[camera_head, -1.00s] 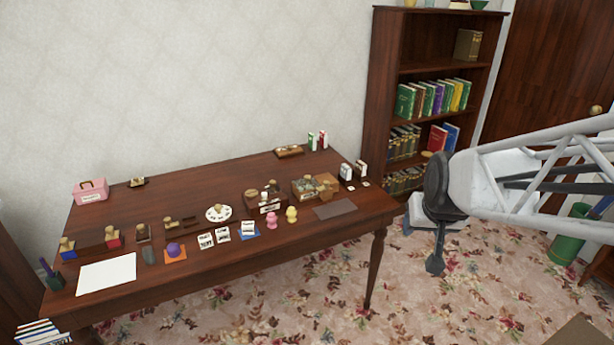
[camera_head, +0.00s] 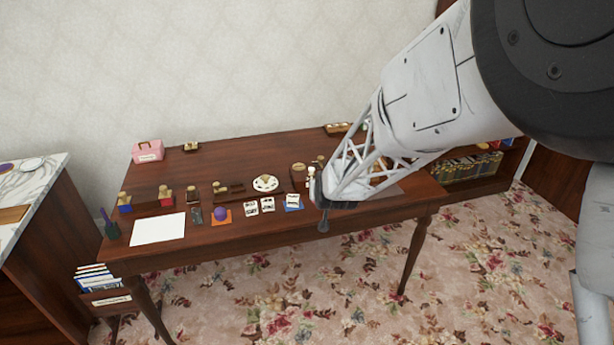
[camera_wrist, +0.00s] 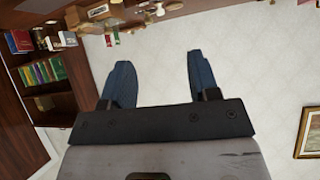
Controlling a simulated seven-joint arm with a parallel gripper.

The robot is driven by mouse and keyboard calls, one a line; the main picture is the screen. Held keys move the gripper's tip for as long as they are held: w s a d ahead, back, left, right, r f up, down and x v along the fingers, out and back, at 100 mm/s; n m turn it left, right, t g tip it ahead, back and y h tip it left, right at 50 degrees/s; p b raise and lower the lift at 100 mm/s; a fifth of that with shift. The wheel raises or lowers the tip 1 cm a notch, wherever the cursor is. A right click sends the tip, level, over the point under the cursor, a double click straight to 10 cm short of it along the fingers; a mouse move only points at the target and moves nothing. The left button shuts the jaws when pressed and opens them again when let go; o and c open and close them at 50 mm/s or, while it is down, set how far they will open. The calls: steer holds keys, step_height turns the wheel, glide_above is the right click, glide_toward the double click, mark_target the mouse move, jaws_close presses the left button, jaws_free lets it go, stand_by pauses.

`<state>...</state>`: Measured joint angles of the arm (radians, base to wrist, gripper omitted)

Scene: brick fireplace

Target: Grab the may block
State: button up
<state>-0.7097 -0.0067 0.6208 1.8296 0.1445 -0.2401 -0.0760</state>
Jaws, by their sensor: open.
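I cannot tell which thing is the may block; no label is legible. Several small white pieces with dark print lie near the front of the wooden desk (camera_head: 290,148), including one white printed piece (camera_head: 251,208), another white printed piece (camera_head: 267,205) and a third by a blue mat (camera_head: 292,201). My gripper (camera_head: 322,215) is over the desk's front edge, right of these pieces, and hides part of the desk. In the wrist view my gripper (camera_wrist: 161,82) is open, with nothing between its two blue fingers.
A pink box (camera_head: 148,152), a white sheet (camera_head: 158,228), a purple dome (camera_head: 220,213) and a round white plate (camera_head: 265,184) are on the desk. A bookshelf (camera_wrist: 52,88) fills the wrist view's left side. Patterned carpet (camera_head: 300,290) lies in front.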

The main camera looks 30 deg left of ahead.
steer(key=s+a+f+n+y, duration=0.1)
steer(key=s+a+f+y, duration=0.15)
steer(key=a+f, duration=0.65)
steer(key=n+y, duration=0.1)
glide_toward(252, 210)
steer(key=shift+w+a+f+t, duration=0.15)
steer(key=shift+a+f+t, duration=0.15)
steer(key=shift+a+f, duration=0.4)
steer(key=shift+a, duration=0.1)
steer(key=shift+x, duration=1.3)
steer(key=shift+w, duration=0.1)
steer(key=shift+x, duration=2.5)
steer(key=shift+w+r, duration=0.15)
steer(key=c, duration=0.6)
